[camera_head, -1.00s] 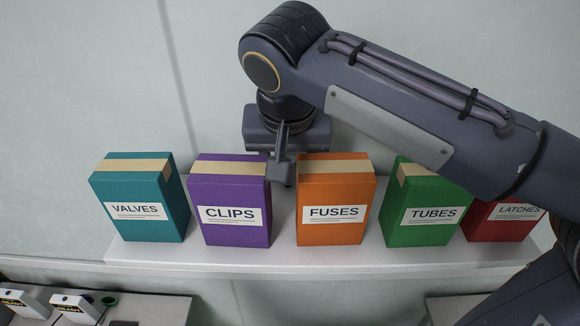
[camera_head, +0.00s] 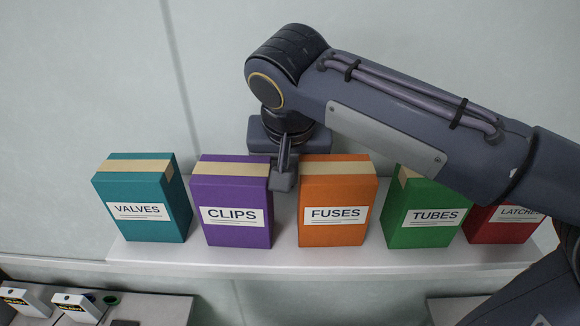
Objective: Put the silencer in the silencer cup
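My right gripper (camera_head: 284,178) comes in from the right and hangs down behind the shelf boxes, at the gap between the purple CLIPS box and the orange FUSES box. Its fingertips are partly hidden by the boxes, so I cannot tell whether it is open or shut or holds anything. I cannot make out a silencer or a cup marked for it. My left gripper is out of view.
A white shelf (camera_head: 190,258) bears a teal VALVES box (camera_head: 140,190), the CLIPS box (camera_head: 231,190), the FUSES box (camera_head: 337,190), a green TUBES box (camera_head: 420,200) and a red LATCHES box (camera_head: 497,228). A lower bench at left holds white testers (camera_head: 78,304).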

